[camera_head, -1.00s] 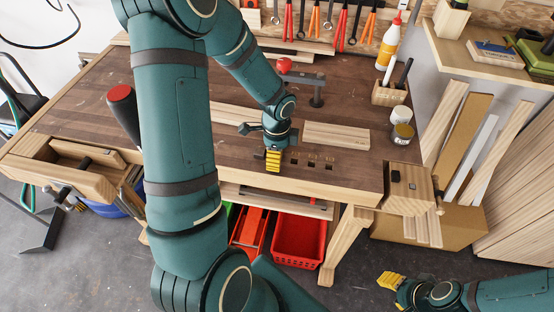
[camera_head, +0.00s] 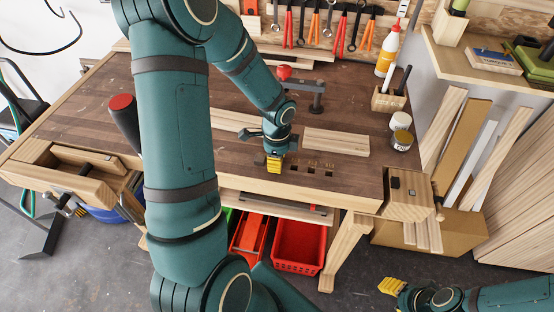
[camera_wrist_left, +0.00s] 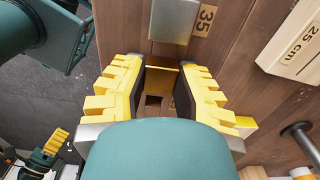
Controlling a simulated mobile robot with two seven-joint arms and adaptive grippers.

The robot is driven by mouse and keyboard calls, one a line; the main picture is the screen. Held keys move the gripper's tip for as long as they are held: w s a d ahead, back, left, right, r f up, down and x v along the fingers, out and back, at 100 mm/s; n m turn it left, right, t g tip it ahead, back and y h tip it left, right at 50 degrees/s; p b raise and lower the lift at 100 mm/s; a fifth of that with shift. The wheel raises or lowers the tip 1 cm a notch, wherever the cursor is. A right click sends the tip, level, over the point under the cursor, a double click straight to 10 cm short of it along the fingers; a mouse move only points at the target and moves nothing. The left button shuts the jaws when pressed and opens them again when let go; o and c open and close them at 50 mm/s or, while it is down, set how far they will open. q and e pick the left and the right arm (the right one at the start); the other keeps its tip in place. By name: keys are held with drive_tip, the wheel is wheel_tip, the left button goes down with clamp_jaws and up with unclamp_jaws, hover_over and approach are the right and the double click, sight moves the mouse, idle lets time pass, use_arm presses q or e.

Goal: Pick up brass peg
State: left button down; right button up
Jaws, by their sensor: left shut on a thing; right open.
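My left gripper (camera_head: 274,163) is low over the front part of the workbench, beside the row of square holes. In the left wrist view its yellow fingers (camera_wrist_left: 160,92) are shut on a thin brass-coloured piece that spans between the dark pads, which I take for the brass peg (camera_wrist_left: 160,66). Most of the peg is hidden by the fingers and the palm, and I cannot tell whether it touches the bench. A square hole shows behind the fingers. My right gripper (camera_head: 393,287) is open and empty, low at the right, away from the bench.
The workbench (camera_head: 230,155) has pale boards (camera_head: 336,141) lying behind the left gripper. A red crate (camera_head: 298,246) sits below the bench.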

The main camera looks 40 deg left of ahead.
use_arm(q)
wheel_tip(320, 180, up, 10)
drive_tip(key=p, duration=0.8)
wheel_tip(320, 180, up, 15)
drive_tip(key=p, duration=0.7)
use_arm(e)
wheel_tip(320, 180, up, 17)
drive_tip(key=w, duration=0.1)
drive_tip(key=shift+w+d+f+t, duration=0.2)
drive_tip(key=shift+w+d+t, duration=0.1)
drive_tip(key=shift+w+d, duration=0.1)
use_arm(q)
drive_tip(key=shift+f, duration=0.15)
